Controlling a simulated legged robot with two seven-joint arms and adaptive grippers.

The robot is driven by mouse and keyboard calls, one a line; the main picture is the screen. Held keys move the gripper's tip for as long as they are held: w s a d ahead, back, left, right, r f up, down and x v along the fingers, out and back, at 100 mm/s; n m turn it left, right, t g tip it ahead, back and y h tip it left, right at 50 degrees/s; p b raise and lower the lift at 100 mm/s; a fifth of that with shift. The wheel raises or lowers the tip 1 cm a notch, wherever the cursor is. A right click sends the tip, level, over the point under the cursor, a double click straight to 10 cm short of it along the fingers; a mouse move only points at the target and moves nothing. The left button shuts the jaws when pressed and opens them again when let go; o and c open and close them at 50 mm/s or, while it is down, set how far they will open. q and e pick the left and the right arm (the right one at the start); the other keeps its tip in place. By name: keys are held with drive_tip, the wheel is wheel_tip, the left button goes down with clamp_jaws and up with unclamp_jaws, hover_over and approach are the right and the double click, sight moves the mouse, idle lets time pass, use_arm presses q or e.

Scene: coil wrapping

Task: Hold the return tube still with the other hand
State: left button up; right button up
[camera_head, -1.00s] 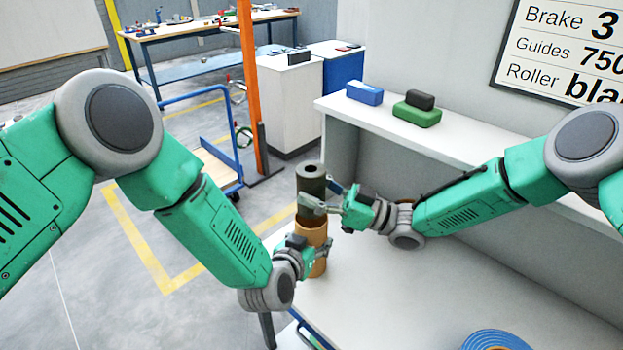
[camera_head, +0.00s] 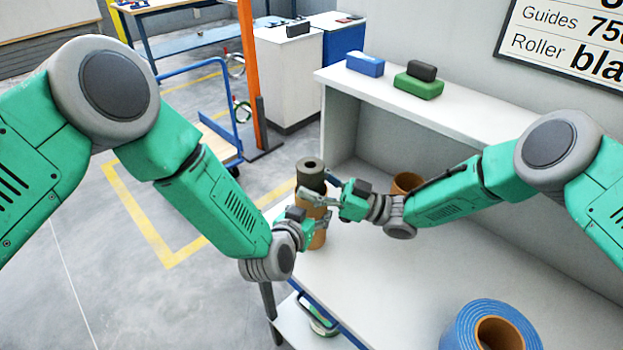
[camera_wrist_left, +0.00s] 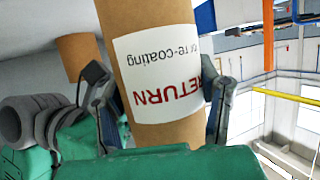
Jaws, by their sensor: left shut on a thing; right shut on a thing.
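The return tube (camera_head: 319,240), a brown cardboard cylinder, stands upright at the near left end of the table. Its white label reading RETURN (camera_wrist_left: 163,72) faces the left wrist camera. My left gripper (camera_head: 312,228) is shut around the tube; its fingers (camera_wrist_left: 165,105) press on both sides of it. My right gripper (camera_head: 318,198) is shut on this roll at about the tube's upper rim. Its fingers partly hide the joint between roll and tube.
Another brown tube (camera_head: 406,182) stands behind my right forearm. A blue coil with a brown core (camera_head: 459,335) lies at the front right of the table (camera_head: 400,280). Blue (camera_head: 365,64) and green (camera_head: 418,87) boxes sit on the shelf. The middle of the table is clear.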

drive_tip(key=o, duration=1.6)
drive_tip(key=shift+r, duration=0.1)
wheel_tip(320, 180, up, 10)
drive_tip(key=shift+f, duration=0.1)
drive_tip(key=shift+w, duration=0.1)
use_arm(q)
drive_tip(key=o, duration=1.3)
drive_tip(key=shift+c, duration=0.2)
